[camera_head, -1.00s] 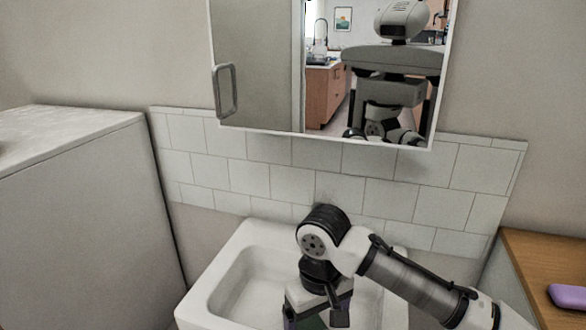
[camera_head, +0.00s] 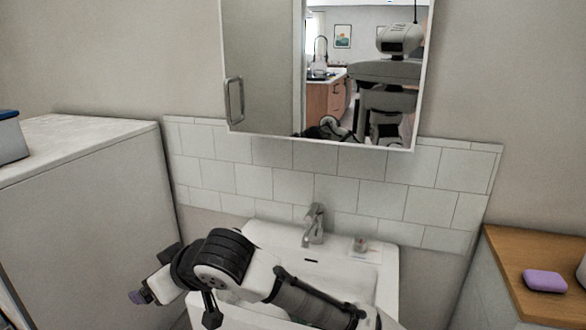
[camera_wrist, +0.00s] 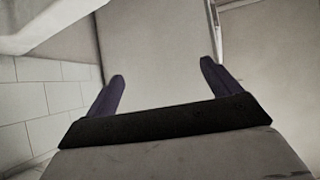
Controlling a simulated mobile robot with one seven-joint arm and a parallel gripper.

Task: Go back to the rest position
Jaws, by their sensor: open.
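My gripper (camera_head: 138,297) is at the left of my arm in the head view, in front of the white cabinet and to the left of the sink. It points left, and only a purple fingertip shows clearly there. In the wrist view, my gripper (camera_wrist: 162,72) has its two purple fingers spread wide, with nothing between them. My bent arm crosses in front of the white sink (camera_head: 388,290) and hides much of its basin.
A faucet (camera_head: 314,226) and a small item (camera_head: 360,245) are at the sink's back rim. A mirror cabinet (camera_head: 268,70) hangs above. A white cabinet (camera_head: 90,230) stands left, with a box (camera_head: 10,138) on top. A purple soap-like block (camera_head: 545,281) lies on the wooden counter (camera_head: 500,250).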

